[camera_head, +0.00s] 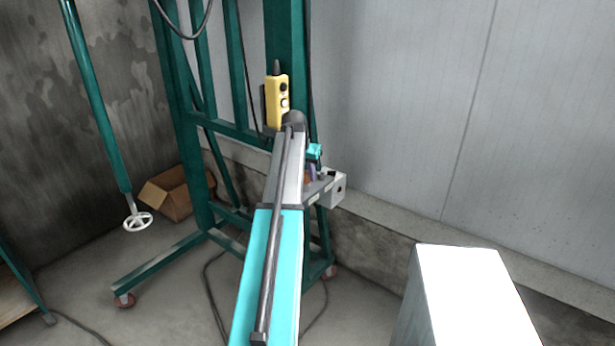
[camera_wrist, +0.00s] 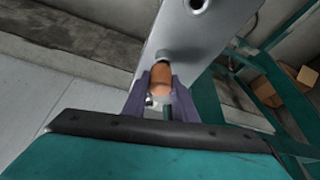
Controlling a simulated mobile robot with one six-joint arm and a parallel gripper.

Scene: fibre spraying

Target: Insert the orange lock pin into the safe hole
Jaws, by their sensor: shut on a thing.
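The orange lock pin (camera_wrist: 161,76) is between the purple fingers of my gripper (camera_wrist: 160,88) in the wrist view. My gripper is shut on it. The pin's far end meets a short grey cylindrical part (camera_wrist: 177,57) at the face of a grey metal plate (camera_wrist: 172,28). I cannot tell whether any of the pin is inside a hole there. Another round hole (camera_wrist: 199,5) shows higher on the plate, at the picture's top edge. In the head view, my gripper (camera_head: 310,176) is small and partly hidden by my arm, beside a grey box (camera_head: 334,188) with holes.
A green steel frame (camera_head: 205,150) on red casters stands behind my arm, with a yellow control pendant (camera_head: 279,102) on its post. A cardboard box (camera_head: 172,194) sits on the floor at left. A white block (camera_head: 462,285) stands at front right. A cable lies on the floor.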

